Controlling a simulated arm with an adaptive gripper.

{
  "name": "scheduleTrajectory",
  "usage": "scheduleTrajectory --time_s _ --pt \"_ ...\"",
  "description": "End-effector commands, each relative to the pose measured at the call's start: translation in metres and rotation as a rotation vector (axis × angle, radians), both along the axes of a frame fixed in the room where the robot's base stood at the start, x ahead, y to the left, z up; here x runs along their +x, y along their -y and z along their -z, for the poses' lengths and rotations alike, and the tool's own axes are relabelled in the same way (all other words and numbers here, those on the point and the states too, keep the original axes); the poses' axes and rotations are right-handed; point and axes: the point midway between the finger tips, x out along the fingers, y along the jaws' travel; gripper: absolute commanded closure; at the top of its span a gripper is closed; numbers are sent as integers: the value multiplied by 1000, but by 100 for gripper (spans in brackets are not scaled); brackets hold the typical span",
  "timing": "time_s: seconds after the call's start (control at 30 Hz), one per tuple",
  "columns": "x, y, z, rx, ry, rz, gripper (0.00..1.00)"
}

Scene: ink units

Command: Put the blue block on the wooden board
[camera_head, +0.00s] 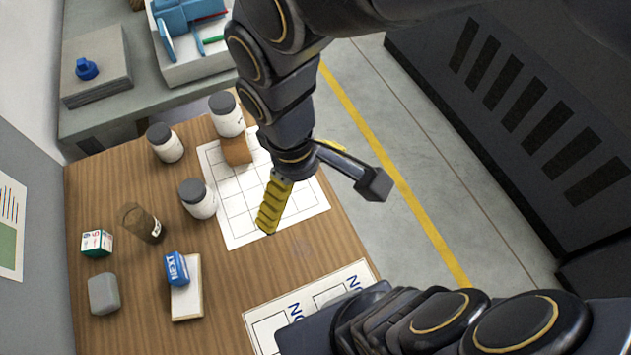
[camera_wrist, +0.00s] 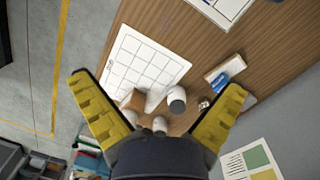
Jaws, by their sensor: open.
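The blue block (camera_head: 177,268), with white lettering, is at the far end of the pale wooden board (camera_head: 187,304) on the table's left part. It seems to rest on the board, its left side reaching past the board's edge; full contact cannot be told. In the wrist view the blue block (camera_wrist: 222,82) and the board (camera_wrist: 234,66) show right of centre, close to the right finger in the picture. My gripper (camera_head: 322,207) is open and empty above the grid sheet, well to the right of the block. Its yellow fingers are spread wide in the wrist view (camera_wrist: 158,86).
White dark-capped bottles (camera_head: 197,199) and a brown block (camera_head: 236,150) stand behind the board by the grid sheet (camera_head: 240,215). A brown vial (camera_head: 141,223), a small lettered cube (camera_head: 97,242) and a grey block (camera_head: 104,294) are left. Bare wood lies right of the board.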

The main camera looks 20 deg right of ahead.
Motion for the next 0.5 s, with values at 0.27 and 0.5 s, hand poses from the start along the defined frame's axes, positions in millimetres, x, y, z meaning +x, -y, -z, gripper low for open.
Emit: scheduleTrajectory --time_s 0.27,0.5 --pt "-66 13 -33 24 -70 412 0" --pt "-72 12 -35 33 -79 446 0"
